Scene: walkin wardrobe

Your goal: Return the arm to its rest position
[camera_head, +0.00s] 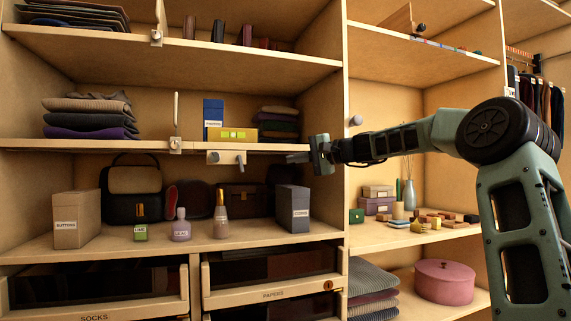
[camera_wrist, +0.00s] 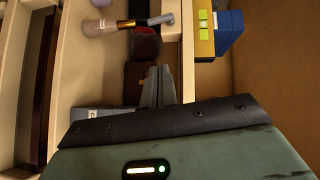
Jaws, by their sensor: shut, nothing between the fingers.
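My gripper (camera_head: 298,158) is in front of the wardrobe at the height of the middle shelf, at the right end of that bay, with my arm reaching in from the right. In the wrist view my gripper (camera_wrist: 162,75) has its fingers together, with nothing between them. A small pull-out panel with a grey knob (camera_head: 240,159) sits under the shelf edge, left of the fingertips and apart from them. The same knob (camera_wrist: 162,19) shows at the top of the wrist view.
A blue box (camera_head: 213,114) and a yellow box (camera_head: 232,134) with a green label stand on the middle shelf. Below are a grey box (camera_head: 292,208), bottles and a bag (camera_head: 131,190). A vertical divider (camera_head: 345,150) stands close by my gripper. Labelled drawers (camera_head: 273,295) are lower down.

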